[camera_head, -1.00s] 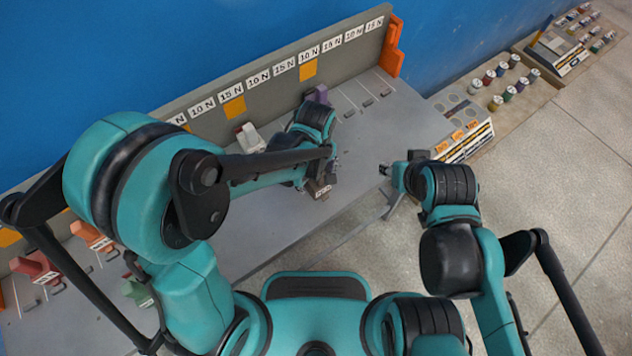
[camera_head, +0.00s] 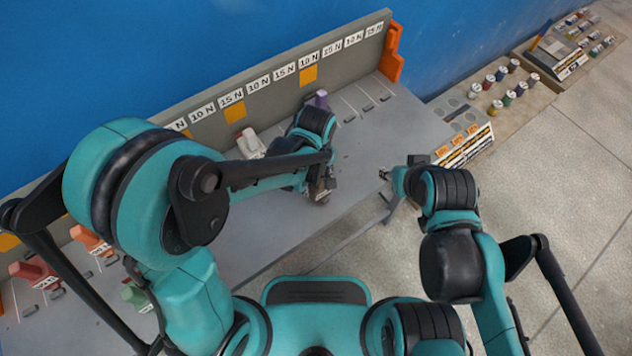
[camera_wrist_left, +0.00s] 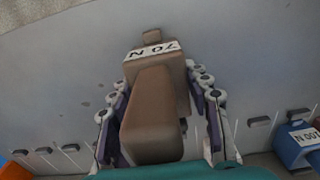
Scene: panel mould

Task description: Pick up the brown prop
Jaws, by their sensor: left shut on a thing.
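The brown prop (camera_wrist_left: 152,100) fills the middle of the left wrist view, with a white "70 N" label. It sits between the two fingers of my left gripper (camera_wrist_left: 160,125), which is shut on it. In the head view my left gripper (camera_head: 318,184) is over the front part of the grey panel, and the prop shows only as a small dark brown piece (camera_head: 323,197), mostly hidden by the hand. Whether it touches the panel is unclear. My right gripper (camera_head: 386,173) is off the panel's front edge, too small to judge its opening.
The grey panel (camera_head: 375,150) has a labelled back wall. A white prop (camera_head: 250,143) and a purple prop (camera_head: 321,98) stand behind the left hand. Orange, red and green props are at left. A blue prop (camera_wrist_left: 295,145) shows in the wrist view.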

